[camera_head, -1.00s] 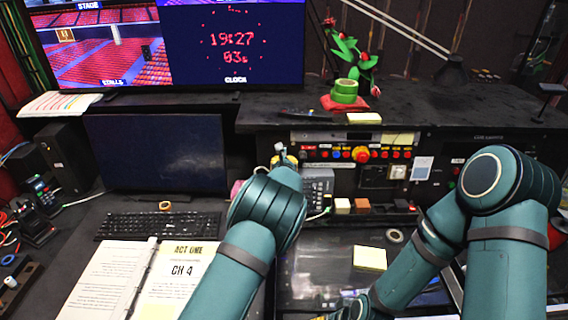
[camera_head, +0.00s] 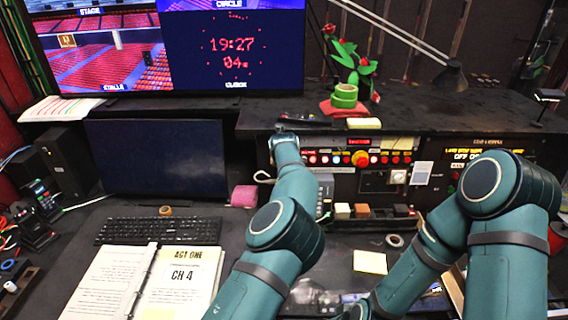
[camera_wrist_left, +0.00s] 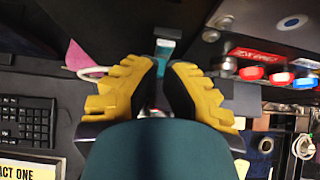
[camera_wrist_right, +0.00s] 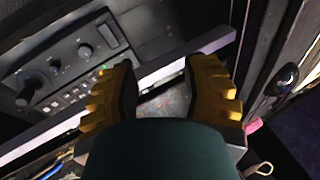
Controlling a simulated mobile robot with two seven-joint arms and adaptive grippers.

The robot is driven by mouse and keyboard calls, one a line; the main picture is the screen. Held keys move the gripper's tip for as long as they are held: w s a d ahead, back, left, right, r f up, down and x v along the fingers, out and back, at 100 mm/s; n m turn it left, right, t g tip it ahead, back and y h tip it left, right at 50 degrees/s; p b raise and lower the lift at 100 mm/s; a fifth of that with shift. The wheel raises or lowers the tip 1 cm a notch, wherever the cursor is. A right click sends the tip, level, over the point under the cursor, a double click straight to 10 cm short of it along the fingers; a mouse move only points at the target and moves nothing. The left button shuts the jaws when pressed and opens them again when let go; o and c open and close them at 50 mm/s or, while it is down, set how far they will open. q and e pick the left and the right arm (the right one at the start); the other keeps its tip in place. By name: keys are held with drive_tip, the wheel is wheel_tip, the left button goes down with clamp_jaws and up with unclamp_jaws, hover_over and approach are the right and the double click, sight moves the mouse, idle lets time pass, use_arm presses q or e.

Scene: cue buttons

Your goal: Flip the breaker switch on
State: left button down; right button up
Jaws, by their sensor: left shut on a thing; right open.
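My left gripper (camera_head: 285,133) is at the left end of the control panel, just under the shelf edge. In the left wrist view its yellow-padded fingers (camera_wrist_left: 163,78) are closed around a small part, with a teal and pale piece (camera_wrist_left: 164,48) showing just past the tips. This looks like the breaker switch lever; the fingers hide most of it and its exact position cannot be read. My right gripper (camera_wrist_right: 160,72) is open and empty, low at the right, above a desk panel with knobs (camera_wrist_right: 62,75). The head view barely shows it.
The control panel (camera_head: 330,158) has glowing red and white buttons and a big red button (camera_head: 361,158). The right panel shows lit lettering (camera_head: 466,155).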

use_arm(q)
drive_tip(key=shift+w+r+g, duration=0.2)
drive_tip(key=shift+r+g, duration=0.1)
drive_tip(key=shift+g, duration=0.7)
drive_tip(key=c, duration=1)
unclamp_jaws()
drive_tip(key=shift+f, duration=0.1)
drive_tip(key=v, duration=1.2)
